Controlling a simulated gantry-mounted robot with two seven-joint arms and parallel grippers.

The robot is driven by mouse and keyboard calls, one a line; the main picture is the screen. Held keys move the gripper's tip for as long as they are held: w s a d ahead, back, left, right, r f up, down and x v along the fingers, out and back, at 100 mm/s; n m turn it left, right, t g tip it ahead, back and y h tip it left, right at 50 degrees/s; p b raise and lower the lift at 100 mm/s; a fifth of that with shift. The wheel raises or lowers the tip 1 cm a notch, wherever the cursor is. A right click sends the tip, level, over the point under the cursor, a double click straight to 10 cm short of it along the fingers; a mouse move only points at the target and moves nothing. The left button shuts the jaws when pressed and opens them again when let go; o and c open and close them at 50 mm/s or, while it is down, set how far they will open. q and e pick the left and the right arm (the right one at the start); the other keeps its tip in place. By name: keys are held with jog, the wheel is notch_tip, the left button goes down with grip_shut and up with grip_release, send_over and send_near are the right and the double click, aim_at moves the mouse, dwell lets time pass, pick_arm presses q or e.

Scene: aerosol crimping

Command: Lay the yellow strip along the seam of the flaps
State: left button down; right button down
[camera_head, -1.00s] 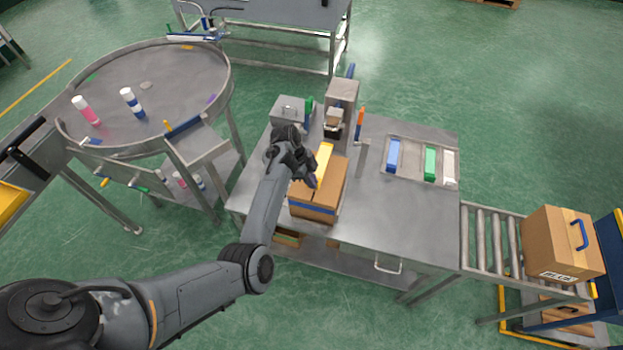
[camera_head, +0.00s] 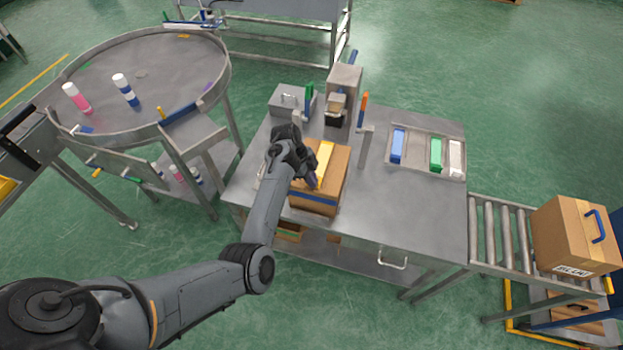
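A brown cardboard box (camera_head: 333,180) with a blue band around its side stands on the metal table. The yellow strip (camera_head: 326,155) shows over the box top, running from near the far edge toward the front. My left gripper (camera_head: 312,180) is over the left part of the box top, close beside the strip. Its fingers are small and dark, and I cannot tell whether they are shut on the strip. The gripper and wrist hide the left flap and part of the seam. My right gripper is out of view.
Behind the box stand a grey press-like device (camera_head: 343,85) and an upright orange-handled tool (camera_head: 363,115). A tray (camera_head: 419,172) with blue, green and white blocks lies to the right. A roller conveyor (camera_head: 507,235) carries another box (camera_head: 570,235). The table's front right is clear.

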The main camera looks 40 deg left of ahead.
pick_arm(q)
jog(key=c, duration=1.2)
grip_release()
jog(key=shift+c, duration=0.2)
jog(key=shift+r, duration=0.1)
jog(key=v, duration=1)
jog(key=shift+a+r, duration=0.2)
jog(key=shift+r, duration=0.05)
